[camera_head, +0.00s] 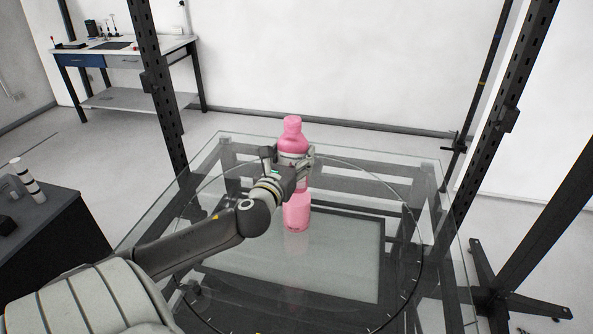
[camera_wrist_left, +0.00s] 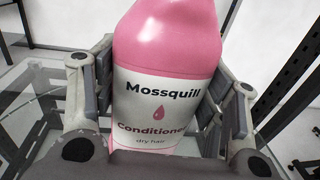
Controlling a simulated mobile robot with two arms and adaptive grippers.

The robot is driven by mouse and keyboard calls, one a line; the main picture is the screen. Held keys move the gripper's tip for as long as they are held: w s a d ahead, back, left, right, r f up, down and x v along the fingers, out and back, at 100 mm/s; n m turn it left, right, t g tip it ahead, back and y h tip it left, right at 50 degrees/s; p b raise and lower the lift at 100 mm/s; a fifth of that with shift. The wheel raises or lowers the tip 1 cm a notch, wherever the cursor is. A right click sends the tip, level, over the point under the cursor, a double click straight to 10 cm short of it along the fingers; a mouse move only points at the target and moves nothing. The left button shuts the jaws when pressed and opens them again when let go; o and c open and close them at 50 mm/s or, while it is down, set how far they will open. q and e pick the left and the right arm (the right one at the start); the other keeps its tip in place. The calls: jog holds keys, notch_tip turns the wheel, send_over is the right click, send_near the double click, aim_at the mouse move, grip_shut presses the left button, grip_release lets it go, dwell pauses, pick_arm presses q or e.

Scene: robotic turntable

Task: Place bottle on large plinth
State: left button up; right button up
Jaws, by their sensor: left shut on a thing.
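A pink conditioner bottle (camera_head: 292,138) with a white label stands upright at the glass turntable (camera_head: 400,265). My left gripper (camera_head: 292,162) is shut around its body; the wrist view shows the bottle (camera_wrist_left: 165,45) between the two padded fingers of that gripper (camera_wrist_left: 155,105). A pink form (camera_head: 297,212) shows below the gripper; I cannot tell whether it is the bottle's lower part or a reflection in the glass. The bottle's base and its contact with the glass are unclear. I cannot make out a separate large plinth. My right gripper is out of view.
Dark metal posts (camera_head: 160,95) rise around the turntable at left and right. A dark cabinet (camera_head: 45,235) with a black-and-white cylinder (camera_head: 27,180) stands at the left. A workbench (camera_head: 125,55) is at the back left. The rest of the glass looks clear.

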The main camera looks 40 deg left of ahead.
pick_arm(q)
jog(key=w+a+f, duration=0.5)
jog(key=w+f, duration=0.2)
jog(key=f, duration=0.3)
jog(key=shift+f, duration=0.25)
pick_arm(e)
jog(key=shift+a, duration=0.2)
pick_arm(q)
jog(key=o, duration=1.2)
jog(key=shift+f, duration=0.15)
jog(key=shift+s, duration=0.1)
